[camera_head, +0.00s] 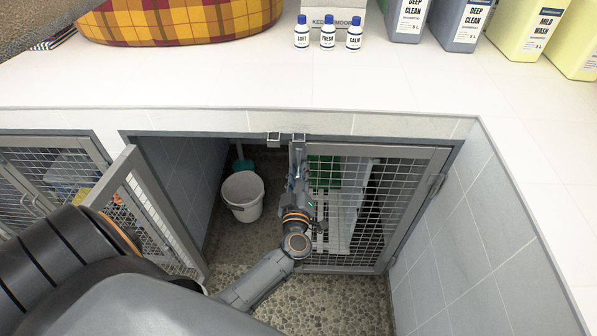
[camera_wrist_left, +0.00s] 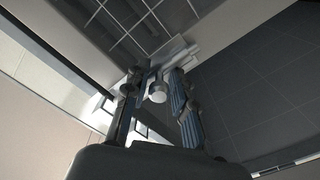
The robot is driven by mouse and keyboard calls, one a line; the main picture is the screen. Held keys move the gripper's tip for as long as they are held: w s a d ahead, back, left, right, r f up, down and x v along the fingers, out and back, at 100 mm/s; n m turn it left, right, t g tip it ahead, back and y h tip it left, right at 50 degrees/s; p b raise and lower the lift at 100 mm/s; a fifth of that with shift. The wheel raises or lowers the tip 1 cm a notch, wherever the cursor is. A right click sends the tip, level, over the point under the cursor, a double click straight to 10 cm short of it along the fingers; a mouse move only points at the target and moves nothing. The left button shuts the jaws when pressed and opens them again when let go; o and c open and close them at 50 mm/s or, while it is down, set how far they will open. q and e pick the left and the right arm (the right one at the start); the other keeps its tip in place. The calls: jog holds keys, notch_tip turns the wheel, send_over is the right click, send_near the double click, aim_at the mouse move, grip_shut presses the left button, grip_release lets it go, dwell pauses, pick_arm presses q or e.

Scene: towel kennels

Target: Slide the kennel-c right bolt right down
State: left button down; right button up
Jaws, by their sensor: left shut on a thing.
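The right mesh door (camera_head: 385,151) of the kennel stands in its opening, apparently closed. A grey bolt (camera_head: 298,150) sits upright at the top of its left edge, just below the header; its lower part is hidden by my gripper. My left gripper (camera_head: 296,180) is at this edge, shut on the bolt's knob. In the left wrist view, the pale round knob (camera_wrist_left: 158,92) sits between the two fingers of my left gripper (camera_wrist_left: 156,98). My right gripper is not in view.
The left mesh door (camera_head: 152,190) hangs open towards me. A white bucket (camera_head: 243,196) stands on the pebbled floor inside. Two small brackets are on the header (camera_head: 200,135). Above is a white counter (camera_head: 220,80) with small bottles (camera_head: 327,34) and large jugs (camera_head: 462,22).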

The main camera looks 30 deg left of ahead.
pick_arm(q)
jog(key=shift+f, duration=0.2)
jog(key=c, duration=1.2)
grip_release()
jog(key=v, duration=1.2)
jog(key=shift+s, duration=0.1)
